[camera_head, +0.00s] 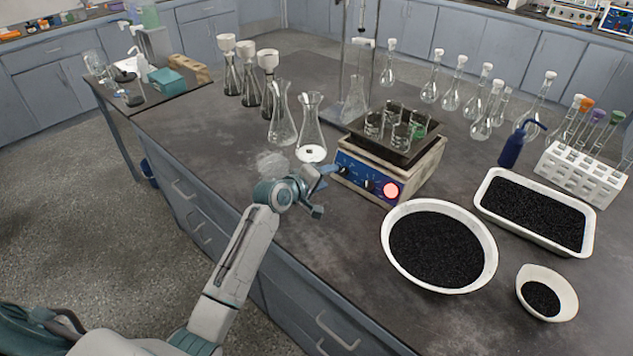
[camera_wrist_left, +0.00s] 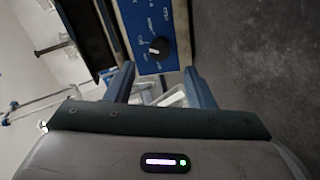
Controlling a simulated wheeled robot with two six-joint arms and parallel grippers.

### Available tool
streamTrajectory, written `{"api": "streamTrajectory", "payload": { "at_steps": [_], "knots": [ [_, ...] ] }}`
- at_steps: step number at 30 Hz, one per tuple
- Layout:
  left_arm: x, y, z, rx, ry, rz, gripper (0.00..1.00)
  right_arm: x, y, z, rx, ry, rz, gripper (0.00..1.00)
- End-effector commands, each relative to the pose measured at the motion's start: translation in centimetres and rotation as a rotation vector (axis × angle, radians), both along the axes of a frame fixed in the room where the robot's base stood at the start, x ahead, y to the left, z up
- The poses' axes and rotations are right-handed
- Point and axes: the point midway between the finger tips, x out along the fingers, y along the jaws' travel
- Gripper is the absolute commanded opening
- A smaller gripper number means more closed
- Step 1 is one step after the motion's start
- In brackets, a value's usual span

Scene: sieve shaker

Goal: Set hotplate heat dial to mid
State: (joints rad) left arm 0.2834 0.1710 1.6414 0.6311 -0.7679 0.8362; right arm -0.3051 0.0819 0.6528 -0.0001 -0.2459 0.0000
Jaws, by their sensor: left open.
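The hotplate (camera_head: 418,178) is a beige box with a blue front panel, a dark top and a lit red round light (camera_head: 391,190). The wrist view shows its blue panel (camera_wrist_left: 147,18) turned sideways, with a black round heat dial (camera_wrist_left: 158,47) bearing a small white mark. The printed labels are too small to read, so I cannot tell its setting. My left gripper (camera_head: 327,190) is open in front of the panel's left part. In the wrist view its fingertips (camera_wrist_left: 158,72) lie on either side of the dial's line, apart from it, with nothing between them. My right gripper is out of view.
Several beakers (camera_head: 402,136) stand on the hotplate's top. Conical flasks (camera_head: 311,130) stand left of it, close to my left gripper. A white bowl of black grains (camera_head: 440,247) and a white tray (camera_head: 585,235) are to the right. The bench's front edge is clear.

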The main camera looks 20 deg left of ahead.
Motion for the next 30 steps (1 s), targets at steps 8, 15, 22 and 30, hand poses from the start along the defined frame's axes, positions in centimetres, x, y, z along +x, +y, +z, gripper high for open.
{"api": "streamTrajectory", "payload": {
  "at_steps": [8, 15, 22, 30],
  "knots": [
    [-3.3, 1.2, 1.2, 0.002, -0.001, -0.001, 0.49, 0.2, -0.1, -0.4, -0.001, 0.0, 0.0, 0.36],
    [-3.7, 1.3, 1.4, -0.001, 0.001, -0.001, 0.49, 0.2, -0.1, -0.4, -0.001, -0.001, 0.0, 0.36],
    [-3.7, 1.3, 1.4, -0.001, 0.001, -0.001, 0.49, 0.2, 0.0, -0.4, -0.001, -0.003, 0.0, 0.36],
    [-3.7, 1.3, 1.4, 0.0, 0.0, -0.001, 0.49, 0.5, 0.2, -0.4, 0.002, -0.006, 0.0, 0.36]
  ]
}}
